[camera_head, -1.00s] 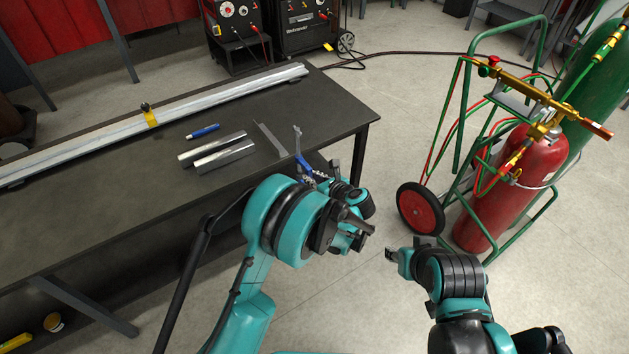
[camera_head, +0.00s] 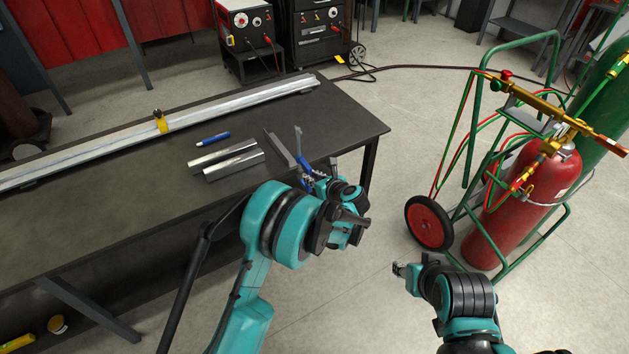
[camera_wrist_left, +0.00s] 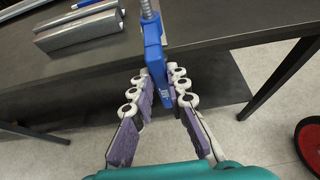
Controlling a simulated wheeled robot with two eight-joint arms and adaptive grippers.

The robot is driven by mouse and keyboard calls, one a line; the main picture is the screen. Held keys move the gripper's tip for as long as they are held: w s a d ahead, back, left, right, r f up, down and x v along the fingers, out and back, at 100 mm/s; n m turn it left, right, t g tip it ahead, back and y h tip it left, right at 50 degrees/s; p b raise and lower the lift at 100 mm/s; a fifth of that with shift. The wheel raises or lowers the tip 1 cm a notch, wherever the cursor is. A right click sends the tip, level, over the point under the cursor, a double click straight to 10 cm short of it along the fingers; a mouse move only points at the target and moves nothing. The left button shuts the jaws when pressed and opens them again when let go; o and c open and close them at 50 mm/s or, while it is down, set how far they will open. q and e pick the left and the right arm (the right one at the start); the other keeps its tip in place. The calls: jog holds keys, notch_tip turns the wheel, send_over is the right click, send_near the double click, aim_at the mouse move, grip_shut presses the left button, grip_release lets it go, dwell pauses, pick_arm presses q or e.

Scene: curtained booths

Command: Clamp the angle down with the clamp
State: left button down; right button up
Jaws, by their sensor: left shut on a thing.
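My left gripper (camera_head: 318,180) is shut on the blue-handled clamp (camera_head: 303,168) at the table's near right edge. In the left wrist view the clamp's blue handle (camera_wrist_left: 154,62) stands between the purple-padded fingers (camera_wrist_left: 157,90), with its metal screw end pointing away over the table. Two silver metal bars (camera_head: 232,164) lie side by side on the table, left of the clamp; they also show in the left wrist view (camera_wrist_left: 80,30). A thin grey angled piece (camera_head: 279,150) lies right beside the clamp. I cannot tell whether they touch. My right gripper (camera_head: 402,269) is apart, over the floor; its fingers are too small to read.
The dark table (camera_head: 130,215) also bears a blue marker (camera_head: 209,139) and a long rail (camera_head: 90,150) with a yellow fitting (camera_head: 160,122). A gas-bottle cart (camera_head: 500,215) stands on the right. Floor between table and cart is clear.

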aim_at(303, 167)
pick_arm(q)
jog(key=shift+w+a, duration=0.55)
jog(key=shift+w, duration=0.25)
jog(key=shift+w+a, duration=0.55)
jog(key=shift+w, duration=0.2)
jog(key=shift+w+a, duration=0.55)
jog(key=shift+w, duration=0.25)
jog(key=shift+f, duration=0.1)
jog(key=c, duration=1.4)
grip_release()
